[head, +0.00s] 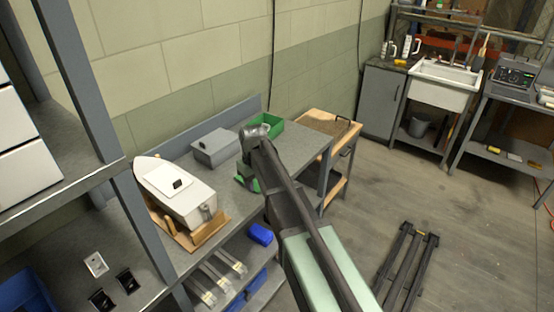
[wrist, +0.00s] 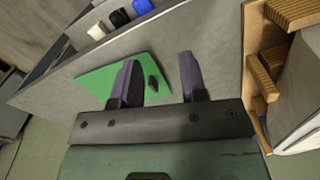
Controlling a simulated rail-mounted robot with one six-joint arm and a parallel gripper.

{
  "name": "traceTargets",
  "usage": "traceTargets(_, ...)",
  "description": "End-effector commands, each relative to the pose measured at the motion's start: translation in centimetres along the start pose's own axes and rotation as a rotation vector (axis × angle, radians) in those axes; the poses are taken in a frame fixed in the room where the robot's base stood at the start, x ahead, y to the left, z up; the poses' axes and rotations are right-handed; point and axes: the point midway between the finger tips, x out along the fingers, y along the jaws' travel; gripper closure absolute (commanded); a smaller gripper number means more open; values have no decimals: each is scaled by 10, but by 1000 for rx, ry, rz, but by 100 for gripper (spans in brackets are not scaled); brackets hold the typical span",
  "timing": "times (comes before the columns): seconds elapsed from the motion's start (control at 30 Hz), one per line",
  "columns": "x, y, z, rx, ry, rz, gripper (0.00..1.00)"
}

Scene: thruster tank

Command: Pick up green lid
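The green lid (wrist: 108,75) lies flat on the grey bench top in the wrist view, with a small dark knob (wrist: 153,82) on it. My gripper (wrist: 158,78) is open, with its two purple-grey fingers apart. The left finger overlaps the lid in the picture and hides part of it. The knob shows between the fingers, nearer the left one; I see no contact. In the head view my gripper (head: 247,172) is low over the bench, and a bit of green lid (head: 243,184) shows beside it, mostly hidden by the arm.
A white model boat (head: 178,188) on a wooden cradle (head: 203,232) stands left of my gripper. A grey box (head: 215,146) and a green open tray (head: 268,124) are behind it by the wall. A wooden-topped cart (head: 325,123) adjoins the bench. A blue object (head: 260,233) is below.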

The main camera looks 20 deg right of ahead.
Motion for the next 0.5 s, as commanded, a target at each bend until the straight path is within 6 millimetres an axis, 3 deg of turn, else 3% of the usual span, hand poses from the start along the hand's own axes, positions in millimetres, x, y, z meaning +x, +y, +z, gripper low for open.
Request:
traceTargets(0.03, -24, 10, -32, -41, 0, 0, 61)
traceTargets(0.2, -45, 29, -88, -178, 0, 0, 61)
traceTargets(0.37, -40, 30, -92, -206, 0, 0, 61)
traceTargets(0.5, -19, 30, -92, -205, 0, 0, 61)
